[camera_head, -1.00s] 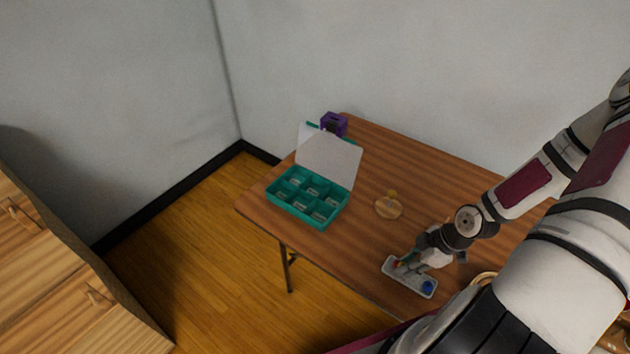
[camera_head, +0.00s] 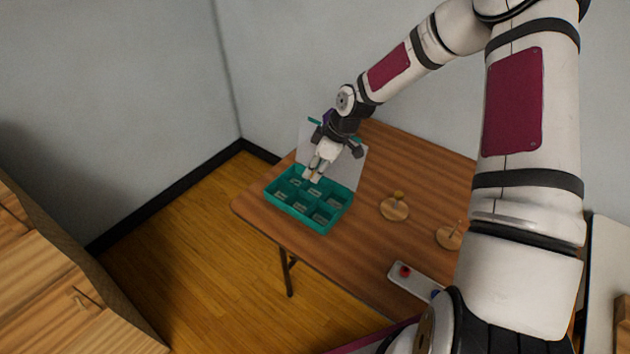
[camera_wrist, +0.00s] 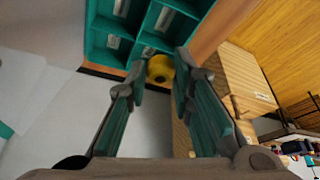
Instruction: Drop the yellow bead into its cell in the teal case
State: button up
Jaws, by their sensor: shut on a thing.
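My gripper (camera_head: 314,174) is above the back part of the open teal case (camera_head: 326,227), in front of its raised pale lid (camera_head: 355,166). In the wrist view, my gripper (camera_wrist: 162,76) is shut on the yellow bead (camera_wrist: 159,66), held between the fingertips. The teal case also shows in the wrist view (camera_wrist: 101,50), with several cells that hold pale labels. Which cell lies straight below the bead I cannot tell. In the head view the bead is hidden or too small to make out.
A white tray (camera_head: 417,282) with a red bead (camera_head: 405,271) lies near the table's front edge, partly behind my arm. Two round wooden stands (camera_head: 394,212) (camera_head: 447,241) are right of the case.

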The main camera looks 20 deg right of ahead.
jog(key=shift+w+a+r, duration=0.4)
jog(key=shift+w+a, duration=0.05)
jog(key=shift+a, duration=0.25)
jog(key=shift+f+b, duration=1.5)
jog(key=shift+f, duration=1.4)
jog(key=o, duration=0.8)
jog(key=shift+c, duration=0.2)
jog(key=v, duration=1.2)
jog(key=shift+r, duration=0.1)
